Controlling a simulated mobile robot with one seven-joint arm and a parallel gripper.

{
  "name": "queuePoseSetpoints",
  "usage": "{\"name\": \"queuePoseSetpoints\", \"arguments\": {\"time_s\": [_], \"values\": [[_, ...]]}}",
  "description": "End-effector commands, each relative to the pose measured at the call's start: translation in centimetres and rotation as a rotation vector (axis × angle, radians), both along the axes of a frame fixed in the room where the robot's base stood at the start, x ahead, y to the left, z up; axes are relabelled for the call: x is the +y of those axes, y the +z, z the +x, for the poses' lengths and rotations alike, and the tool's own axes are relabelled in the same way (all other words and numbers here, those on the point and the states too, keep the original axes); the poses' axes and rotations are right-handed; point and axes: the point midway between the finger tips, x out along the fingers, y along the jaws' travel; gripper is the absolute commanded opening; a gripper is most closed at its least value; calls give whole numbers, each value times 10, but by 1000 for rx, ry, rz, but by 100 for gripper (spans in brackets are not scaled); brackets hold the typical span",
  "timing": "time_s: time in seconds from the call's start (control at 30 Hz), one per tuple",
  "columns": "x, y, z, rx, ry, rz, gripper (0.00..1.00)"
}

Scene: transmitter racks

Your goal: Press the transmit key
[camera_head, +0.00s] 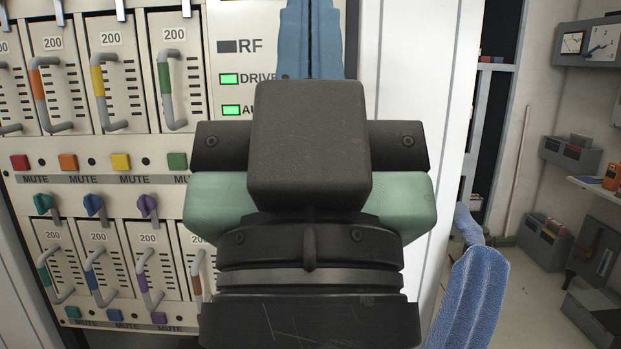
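My gripper (311,30) is in the middle of the camera_head view, seen from behind, with its dark body in front of the white rack panel. Its two blue fingers point up and lie side by side with only a thin dark seam between them, so it looks shut. The fingertips run to the top edge of the picture, and I see nothing held between them. I cannot make out a transmit key. My gripper hides part of the panel below and beside the RF label (250,46).
Left of my gripper is a rack (100,160) with rows of looped handles, coloured MUTE buttons (120,162) and knobs (93,205). Green lights (230,79) glow on the panel. At right are wall boxes (570,153), a shelf (600,190) and some open floor (525,285).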

Motion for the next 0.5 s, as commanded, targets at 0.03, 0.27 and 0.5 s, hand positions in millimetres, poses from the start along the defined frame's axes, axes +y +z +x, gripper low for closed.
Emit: {"name": "queuePoseSetpoints", "arguments": {"time_s": [0.03,0.27,0.5], "values": [[0,33,0,0,0,0,0],[0,93,0,0,1,-1,0],[0,101,0,0,1,0,0]]}}
